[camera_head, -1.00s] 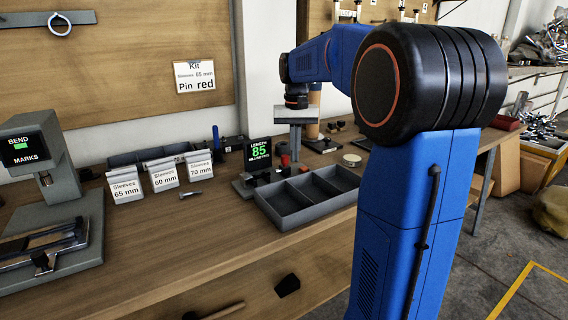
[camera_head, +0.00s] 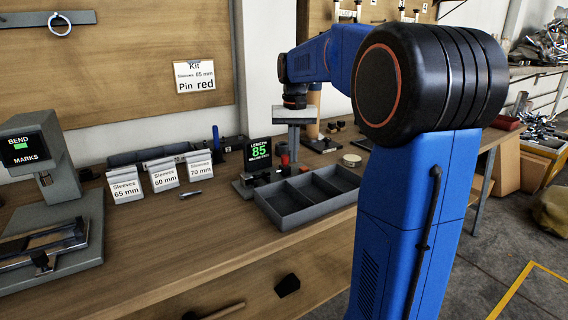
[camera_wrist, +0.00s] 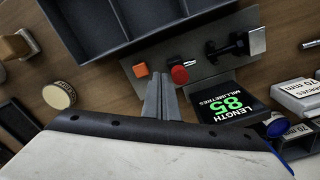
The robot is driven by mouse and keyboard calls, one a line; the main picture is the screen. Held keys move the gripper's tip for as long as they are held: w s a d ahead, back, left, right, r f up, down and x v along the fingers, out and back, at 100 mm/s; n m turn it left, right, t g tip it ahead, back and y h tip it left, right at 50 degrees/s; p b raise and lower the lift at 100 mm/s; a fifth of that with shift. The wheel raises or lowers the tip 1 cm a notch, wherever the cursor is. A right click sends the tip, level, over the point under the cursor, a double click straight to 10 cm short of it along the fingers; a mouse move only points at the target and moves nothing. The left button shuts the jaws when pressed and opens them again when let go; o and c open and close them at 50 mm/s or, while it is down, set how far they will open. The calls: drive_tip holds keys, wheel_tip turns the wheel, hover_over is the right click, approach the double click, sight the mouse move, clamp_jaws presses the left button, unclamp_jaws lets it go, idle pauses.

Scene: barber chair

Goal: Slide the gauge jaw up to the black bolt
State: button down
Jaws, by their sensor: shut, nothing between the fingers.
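The length gauge shows in the wrist view as a grey plate (camera_wrist: 205,84) with an orange block (camera_wrist: 140,70), a round red knob (camera_wrist: 179,75) and a small silver pin (camera_wrist: 190,63). Farther right on it are a black bolt-like piece (camera_wrist: 225,48) and a silver block (camera_wrist: 257,40). I cannot tell for sure which part is the sliding jaw. My gripper (camera_wrist: 160,76) is shut and empty, pointing down, its tips between the orange block and the red knob in the picture; contact cannot be told. In the head view my gripper (camera_head: 293,158) is behind the grey tray, partly covering the gauge.
The gauge's display (camera_wrist: 229,104) reads 85 millimetres. A grey divided tray (camera_head: 308,198) stands close in front of the gauge. Labelled sleeve bins (camera_head: 163,178) stand to its left, with a bend device (camera_head: 40,190) farther left. A round tan disc (camera_head: 352,160) lies at right.

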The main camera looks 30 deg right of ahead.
sight(285, 155)
drive_tip(key=shift+a, duration=1.55)
idle(0.4)
drive_tip(key=shift+d, duration=0.25)
drive_tip(key=shift+d, duration=0.35)
wheel_tip(285, 155, up, 8)
idle(0.9)
idle(0.4)
